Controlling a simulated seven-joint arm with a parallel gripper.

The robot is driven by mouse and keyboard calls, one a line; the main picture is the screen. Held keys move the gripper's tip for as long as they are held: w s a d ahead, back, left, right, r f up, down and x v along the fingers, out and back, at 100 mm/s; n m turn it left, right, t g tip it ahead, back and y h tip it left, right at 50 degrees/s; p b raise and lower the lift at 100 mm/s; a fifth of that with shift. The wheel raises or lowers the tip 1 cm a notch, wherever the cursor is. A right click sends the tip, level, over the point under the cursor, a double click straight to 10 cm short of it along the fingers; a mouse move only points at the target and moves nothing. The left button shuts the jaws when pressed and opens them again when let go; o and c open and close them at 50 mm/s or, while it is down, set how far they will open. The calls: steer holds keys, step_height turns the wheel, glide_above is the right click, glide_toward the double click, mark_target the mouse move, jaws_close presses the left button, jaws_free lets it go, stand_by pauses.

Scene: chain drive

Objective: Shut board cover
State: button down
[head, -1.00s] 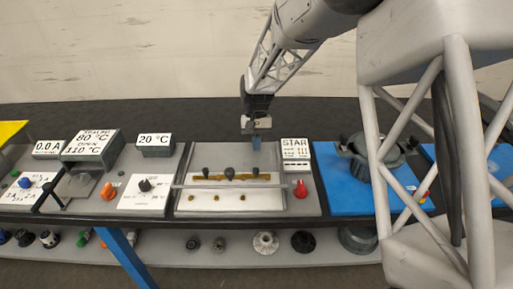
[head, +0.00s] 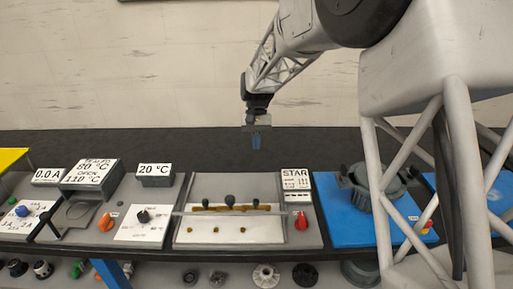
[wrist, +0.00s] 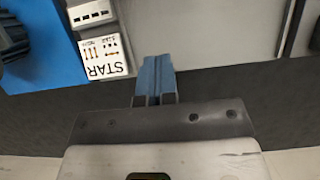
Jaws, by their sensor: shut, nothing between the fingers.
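The board (head: 228,232) is a pale panel in the middle of the bench, with small brass studs in front. A brown strip with several black knobs (head: 230,201) runs across it, and a thin grey bar (head: 262,214) lies in front of the knobs. A grey flat panel (head: 235,187) is behind the strip; I cannot tell surely which part is the cover or how far it is open. My gripper (head: 256,146) is beyond the bench's far edge in the head view, pointing down, apart from everything. In the wrist view its blue fingers (wrist: 154,75) are shut and empty.
A STAR sign box (head: 295,179) and a red knob (head: 301,221) stand right of the board. A blue plate (head: 335,228) with a grey pot (head: 371,188) is farther right. A 20 °C display (head: 155,174) and an orange knob (head: 105,221) are left.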

steer(key=shift+s, duration=0.1)
steer(key=s+d+r+t, duration=0.1)
steer(key=s+d+r, duration=0.25)
steer(key=s, duration=0.35)
steer(key=s+d+r+t, duration=0.1)
steer(key=s+d+r, duration=0.25)
steer(key=s, duration=0.35)
steer(key=s+d+r+t, duration=0.2)
steer(key=s+d+r, duration=0.1)
steer(key=s+d, duration=0.25)
steer(key=s+d+f+t, duration=0.1)
steer(key=s+d, duration=0.1)
steer(key=s, duration=0.9)
steer(key=s+d+f+t, duration=0.2)
steer(key=s+d, duration=0.1)
steer(key=s, duration=0.8)
